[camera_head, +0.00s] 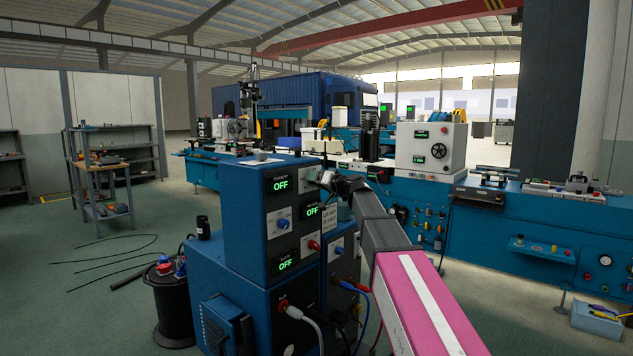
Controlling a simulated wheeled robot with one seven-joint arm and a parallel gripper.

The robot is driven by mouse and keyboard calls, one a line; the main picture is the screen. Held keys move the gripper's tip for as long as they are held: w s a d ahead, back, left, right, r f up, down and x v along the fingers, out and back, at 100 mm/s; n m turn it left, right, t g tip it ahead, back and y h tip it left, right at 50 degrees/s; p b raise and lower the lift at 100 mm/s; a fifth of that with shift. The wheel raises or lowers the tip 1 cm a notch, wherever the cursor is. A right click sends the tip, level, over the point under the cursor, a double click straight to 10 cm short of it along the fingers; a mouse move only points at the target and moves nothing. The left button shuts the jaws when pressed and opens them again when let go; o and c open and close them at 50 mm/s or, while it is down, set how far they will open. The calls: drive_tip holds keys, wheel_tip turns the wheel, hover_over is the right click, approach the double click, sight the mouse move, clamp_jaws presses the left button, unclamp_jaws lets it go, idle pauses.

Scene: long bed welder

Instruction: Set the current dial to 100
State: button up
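A blue welder cabinet (243,215) stands in front of me with several small displays, all reading OFF. The upper display (281,184) is on its front face. Below it is a blue knob (283,223) on a grey plate. A red knob (313,245) and another blue knob (339,250) sit further right and lower. I cannot read which of them is the current dial. My gripper (328,178) is at the cabinet's upper right, against or just in front of a grey plate (325,186). It hides what is there; its fingers are too small to read, and contact is unclear.
A white control box (430,147) with a black dial stands on the long blue machine bed behind. A black drum (174,305) and loose cables lie left of the cabinet. Cables hang from its lower front. A grey tool bin (597,322) is at right. Open floor lies left.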

drive_tip(key=v, duration=1)
drive_tip(key=shift+s+d, duration=0.25)
drive_tip(key=shift+d, duration=0.05)
idle(0.4)
drive_tip(key=s+d+f+m+g+h, duration=0.1)
drive_tip(key=s+d+f+g+h, duration=0.15)
drive_tip(key=f, duration=0.85)
drive_tip(key=s+d+f+g+h, duration=0.15)
drive_tip(key=s+f, duration=0.25)
drive_tip(key=f, duration=0.6)
drive_tip(key=s+d+f+m+g+h, duration=0.1)
drive_tip(key=s+f+h, duration=0.2)
drive_tip(key=f, duration=0.8)
drive_tip(key=s+d+f+m+g+h, duration=0.1)
drive_tip(key=s+d+f+g+h, duration=0.2)
drive_tip(key=s+d+f, duration=0.2)
drive_tip(key=s+d+f+g+h, duration=0.2)
drive_tip(key=s+d+f, duration=0.3)
drive_tip(key=s+f, duration=0.7)
drive_tip(key=shift+s+f+m+g+h, duration=0.35)
drive_tip(key=shift+f+m+g+h, duration=0.05)
drive_tip(key=shift+f+h, duration=0.5)
